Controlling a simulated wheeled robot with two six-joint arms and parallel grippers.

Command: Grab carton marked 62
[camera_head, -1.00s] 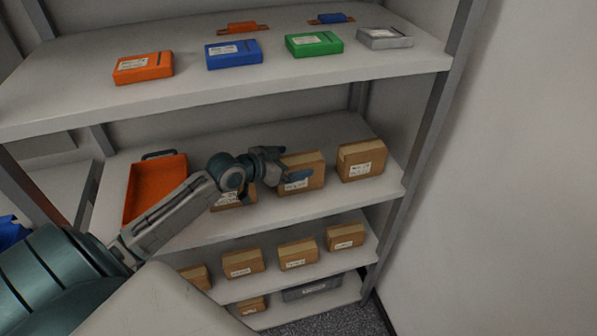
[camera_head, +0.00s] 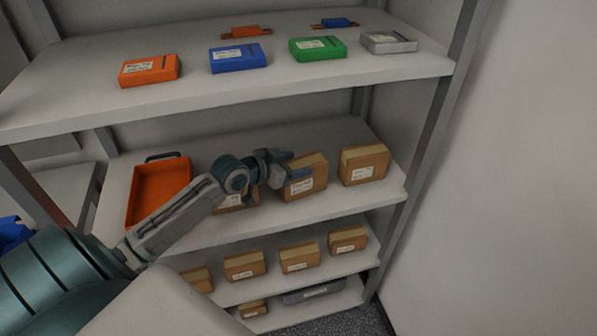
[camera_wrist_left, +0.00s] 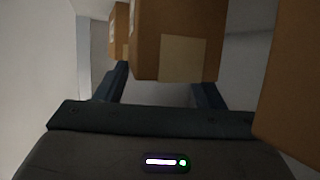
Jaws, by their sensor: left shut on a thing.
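Three cartons stand in a row on the middle shelf in the head view; their label numbers are too small to read. My left gripper (camera_head: 287,170) is shut on the middle carton (camera_head: 307,182), which has a white label on its front and looks slightly tilted. In the left wrist view the held carton (camera_wrist_left: 172,38) sits between the two dark fingers. The right carton (camera_head: 363,166) stands apart from it. The left carton (camera_head: 238,199) is partly hidden behind my left arm. My right gripper is not in view.
An orange tray (camera_head: 158,194) stands at the left of the middle shelf (camera_head: 330,222). The upper shelf (camera_head: 280,94) above holds coloured boxes. Several more cartons, such as one on the lower shelf (camera_head: 299,258), stand below. A metal post (camera_head: 425,145) and the wall bound the right.

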